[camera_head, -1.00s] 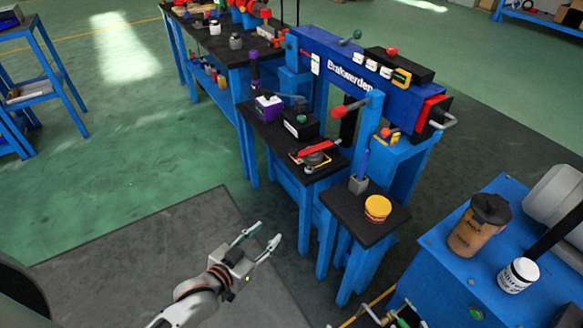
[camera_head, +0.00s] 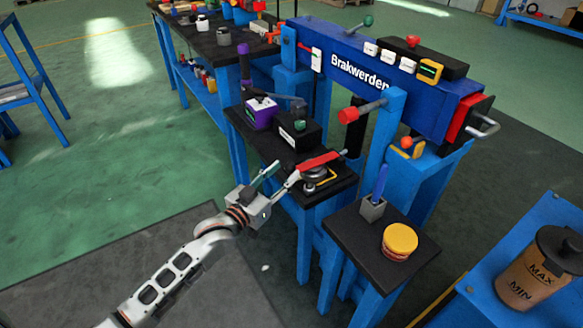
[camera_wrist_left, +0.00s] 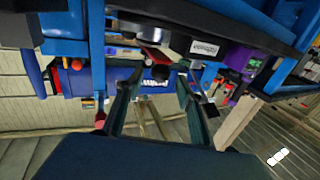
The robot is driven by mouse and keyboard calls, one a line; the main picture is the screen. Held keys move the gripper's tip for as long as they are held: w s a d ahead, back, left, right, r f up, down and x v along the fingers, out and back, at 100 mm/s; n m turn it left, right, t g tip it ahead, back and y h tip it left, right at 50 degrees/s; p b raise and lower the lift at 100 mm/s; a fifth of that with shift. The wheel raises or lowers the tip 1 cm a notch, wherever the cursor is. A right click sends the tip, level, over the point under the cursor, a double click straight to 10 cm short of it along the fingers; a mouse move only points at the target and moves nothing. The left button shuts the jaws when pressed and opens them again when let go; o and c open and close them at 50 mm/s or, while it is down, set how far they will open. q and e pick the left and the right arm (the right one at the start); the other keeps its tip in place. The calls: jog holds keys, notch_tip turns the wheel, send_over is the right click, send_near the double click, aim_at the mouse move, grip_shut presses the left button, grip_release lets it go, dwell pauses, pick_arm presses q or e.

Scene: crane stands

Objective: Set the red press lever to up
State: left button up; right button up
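A flat red lever (camera_head: 319,161) lies nearly level on a small round metal device on the black-topped stand (camera_head: 340,185). It also shows in the left wrist view (camera_wrist_left: 155,55), beyond the fingers. My left gripper (camera_head: 283,173) is at the stand's near left edge, with its fingers apart, pointing at the lever's left end. In the left wrist view the left gripper (camera_wrist_left: 160,80) is open and nothing shows held between its fingers. Whether a fingertip touches the lever cannot be told. My right gripper is not in view.
A black box with a green knob (camera_head: 298,133) and a purple box (camera_head: 261,112) stand close behind the lever. A red-ended bar (camera_head: 362,109) sticks out from a blue post to the right. A lower stand holds a yellow-topped round item (camera_head: 400,240).

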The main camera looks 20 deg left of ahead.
aim_at(287, 170)
pick_arm(q)
jog(key=shift+b+x, duration=0.4)
jog(key=shift+x, duration=1.6)
jog(key=shift+f, duration=0.1)
grip_shut()
